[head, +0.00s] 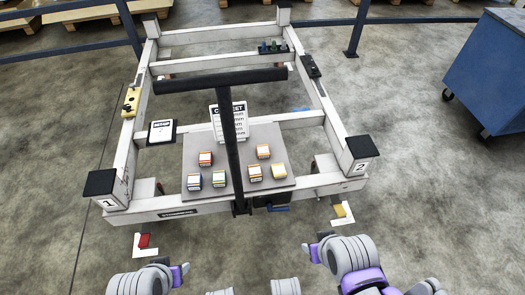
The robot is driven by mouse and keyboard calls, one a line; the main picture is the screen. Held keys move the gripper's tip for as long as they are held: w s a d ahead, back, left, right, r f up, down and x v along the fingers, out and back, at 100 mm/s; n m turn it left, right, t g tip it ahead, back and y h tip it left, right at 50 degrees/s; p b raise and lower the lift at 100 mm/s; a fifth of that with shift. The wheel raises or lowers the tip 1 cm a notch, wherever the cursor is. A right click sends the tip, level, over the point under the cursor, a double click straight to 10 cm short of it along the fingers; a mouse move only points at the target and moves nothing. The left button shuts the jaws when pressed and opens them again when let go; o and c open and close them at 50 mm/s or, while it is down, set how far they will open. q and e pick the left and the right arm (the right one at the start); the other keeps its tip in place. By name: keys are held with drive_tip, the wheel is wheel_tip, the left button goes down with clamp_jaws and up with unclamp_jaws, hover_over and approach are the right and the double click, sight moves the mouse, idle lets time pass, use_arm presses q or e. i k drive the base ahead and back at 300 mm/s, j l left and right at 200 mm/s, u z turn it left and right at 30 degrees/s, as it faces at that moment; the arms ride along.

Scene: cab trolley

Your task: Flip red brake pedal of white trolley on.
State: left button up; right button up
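The white trolley (141,105) is a frame with a black upright and crossbar handle (229,130) at its front. The red brake pedal (144,241) sits low at the trolley's front left, below the corner post marked 1, against a white patch on the floor. Its exact tilt is too small to tell. A yellow pedal (340,211) sits low at the front right, below the post marked 2. Grey and purple parts of my arms show along the bottom edge, apart from the trolley.
A grey plate (235,178) on the trolley carries several small coloured boxes and a sign. A blue handle (277,208) is under the front beam. A blue wheeled cabinet (490,70) stands at the right. Blue rails run behind. The floor left of the trolley is clear.

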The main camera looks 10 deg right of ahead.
sight(145, 238)
drive_tip(key=u, duration=1.45)
